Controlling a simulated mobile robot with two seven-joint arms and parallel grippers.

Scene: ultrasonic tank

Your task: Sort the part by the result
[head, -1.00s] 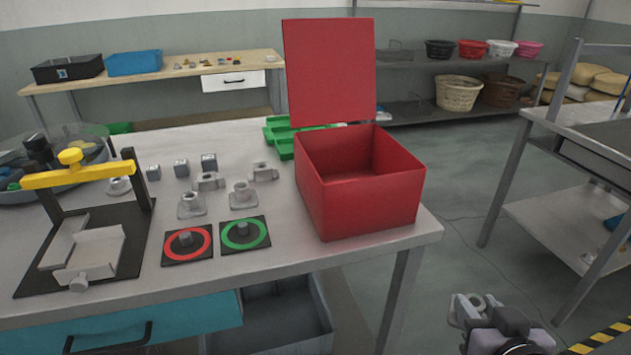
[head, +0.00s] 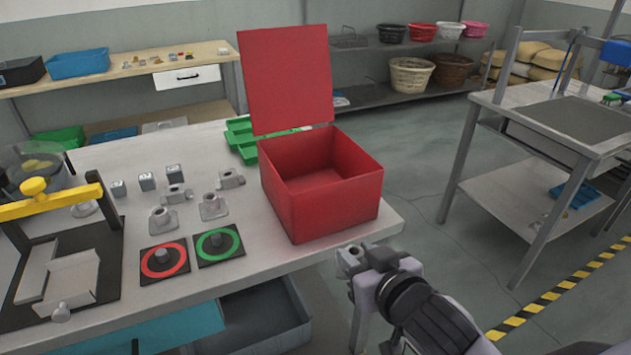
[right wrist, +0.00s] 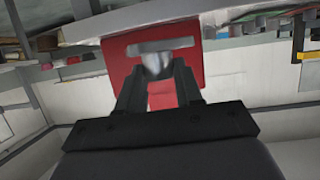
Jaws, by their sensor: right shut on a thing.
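My right gripper (head: 358,266) is shut on a grey metal part (head: 350,254), just off the table's front right edge and in front of the red box. In the right wrist view, the grey part (right wrist: 160,62) sits between the fingertips with a flat plate outward. The red box (head: 330,210) stands open and its lid is upright; the bottom I see is empty. A green tray (head: 243,140) lies behind it. A red-ringed button (head: 163,260) and a green-ringed button (head: 217,245) sit on black pads. My left gripper is out of view.
Several similar grey parts (head: 212,207) and small metal cubes (head: 147,181) stand on the table. A fixture with a yellow bar (head: 35,200) is at the left. A second bench (head: 570,120) stands at the right, with open floor between.

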